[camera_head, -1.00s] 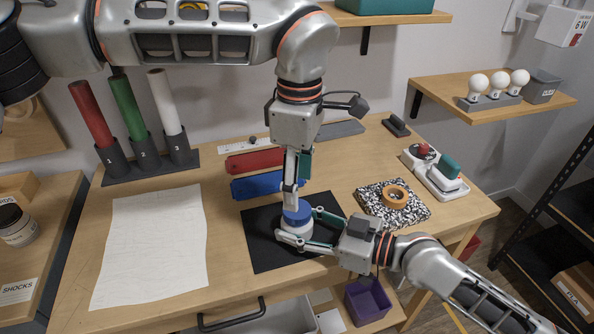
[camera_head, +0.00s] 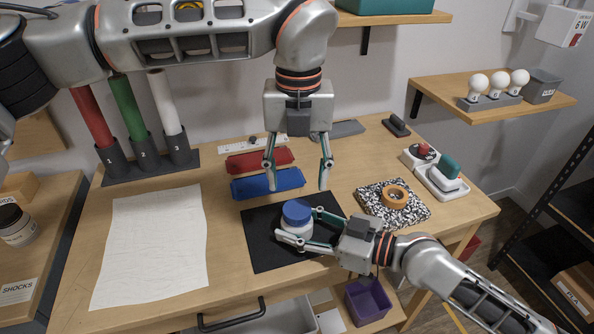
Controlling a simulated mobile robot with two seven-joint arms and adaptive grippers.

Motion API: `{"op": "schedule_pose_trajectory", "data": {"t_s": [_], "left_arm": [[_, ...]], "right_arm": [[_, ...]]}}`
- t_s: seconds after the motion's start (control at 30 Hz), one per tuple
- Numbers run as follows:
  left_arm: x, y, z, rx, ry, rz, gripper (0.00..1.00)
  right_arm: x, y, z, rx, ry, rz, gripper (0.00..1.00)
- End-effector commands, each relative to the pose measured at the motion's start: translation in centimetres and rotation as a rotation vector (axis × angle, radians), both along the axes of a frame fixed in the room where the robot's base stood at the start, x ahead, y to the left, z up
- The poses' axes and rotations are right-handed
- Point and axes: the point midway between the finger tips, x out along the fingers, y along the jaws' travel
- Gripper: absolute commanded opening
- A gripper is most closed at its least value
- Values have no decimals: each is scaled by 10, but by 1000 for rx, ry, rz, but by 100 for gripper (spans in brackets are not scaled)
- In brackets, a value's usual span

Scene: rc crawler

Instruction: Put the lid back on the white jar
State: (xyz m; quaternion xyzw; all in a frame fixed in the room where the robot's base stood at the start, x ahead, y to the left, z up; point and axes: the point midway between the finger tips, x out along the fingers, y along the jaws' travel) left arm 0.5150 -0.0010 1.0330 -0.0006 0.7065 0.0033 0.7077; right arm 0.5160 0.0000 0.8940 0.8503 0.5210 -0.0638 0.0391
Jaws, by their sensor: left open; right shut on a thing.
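The white jar (camera_head: 296,230) stands upright on a black mat (camera_head: 262,251). The blue lid (camera_head: 297,211) sits on top of the jar and looks level; I cannot tell how tightly it is seated. My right gripper (camera_head: 298,224) is shut on the jar from the right, its fingers on either side of the jar body. My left gripper (camera_head: 298,186) points down above and behind the jar. It is open wide and empty, clear of the lid.
White paper (camera_head: 152,245) covers the left. Three coloured tubes stand in a rack (camera_head: 150,166) at the back left.

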Motion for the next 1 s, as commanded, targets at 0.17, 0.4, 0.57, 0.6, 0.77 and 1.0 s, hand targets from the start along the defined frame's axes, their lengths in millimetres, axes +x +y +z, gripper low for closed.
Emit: {"op": "schedule_pose_trajectory", "data": {"t_s": [0.17,0.4,0.57,0.6,0.77,1.0], "left_arm": [[0,0,2,-3,1,318,53],[1,1,5,-4,1,617,53],[1,1,5,-4,0,694,53],[1,1,5,-4,0,701,53],[1,1,5,-4,0,705,53],[1,1,1,-3,0,703,53]], "right_arm": [[0,0,-1,-2,1,0,0],[0,0,-1,-2,1,0,0],[0,0,-1,-2,1,0,0],[0,0,-1,-2,1,0,0],[0,0,-1,-2,1,0,0],[0,0,-1,-1,0,0,0]]}}
